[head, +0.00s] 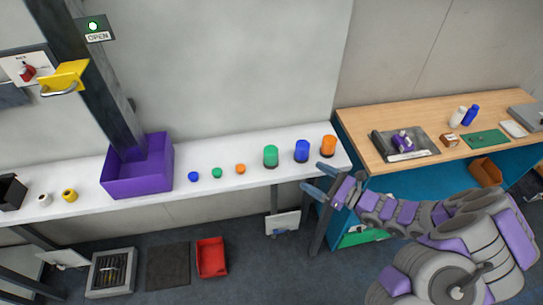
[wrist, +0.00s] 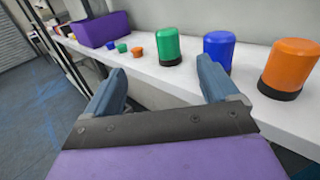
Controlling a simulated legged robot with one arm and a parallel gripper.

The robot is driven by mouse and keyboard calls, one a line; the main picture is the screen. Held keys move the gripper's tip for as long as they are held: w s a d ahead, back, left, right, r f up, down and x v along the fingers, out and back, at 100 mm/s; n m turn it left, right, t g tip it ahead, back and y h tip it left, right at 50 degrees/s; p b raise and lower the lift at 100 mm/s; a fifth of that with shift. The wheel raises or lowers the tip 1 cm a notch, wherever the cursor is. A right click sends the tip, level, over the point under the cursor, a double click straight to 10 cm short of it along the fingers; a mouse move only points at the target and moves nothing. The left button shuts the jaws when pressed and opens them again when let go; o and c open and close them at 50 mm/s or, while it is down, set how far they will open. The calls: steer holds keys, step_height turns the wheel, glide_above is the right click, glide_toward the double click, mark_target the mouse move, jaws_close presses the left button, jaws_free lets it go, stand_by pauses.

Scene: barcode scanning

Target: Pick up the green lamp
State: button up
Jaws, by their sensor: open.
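The green lamp (head: 270,156) is a large green cylinder with a dark base, upright on the white shelf (head: 225,184). It also shows in the wrist view (wrist: 167,46), beyond my fingers and between them. A blue lamp (head: 302,151) and an orange lamp (head: 328,146) of similar size stand to its right. A small green button-like piece (head: 217,173) is to its left. My gripper (head: 313,178) is open and empty, in front of the shelf and to the right of the green lamp. Its two blue fingers show apart in the wrist view (wrist: 160,86).
Small blue (head: 194,177) and orange (head: 240,169) pieces sit left of the green lamp. A purple bin (head: 140,183) stands further left by a dark post. A wooden workbench (head: 365,125) is at the right. A red tray (head: 212,258) lies on the floor.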

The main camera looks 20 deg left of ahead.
steer(key=b, duration=0.2)
glide_toward(272, 153)
steer(key=x, duration=0.2)
steer(key=f+x, duration=0.1)
steer(key=x, duration=0.2)
steer(key=shift+w+a+f, duration=0.15)
steer(key=shift+w+a, duration=0.1)
steer(key=shift+w, duration=0.05)
steer(key=x, duration=0.2)
steer(key=b+x, duration=0.1)
steer(key=x, duration=0.1)
steer(key=shift+w+a+f+b, duration=0.2)
steer(key=shift+w+b, duration=0.1)
steer(key=shift+w, duration=0.15)
steer(key=shift+w+a+r, duration=0.1)
steer(key=shift+a, duration=0.3)
steer(key=shift+d, duration=0.15)
steer(key=c, duration=1.1)
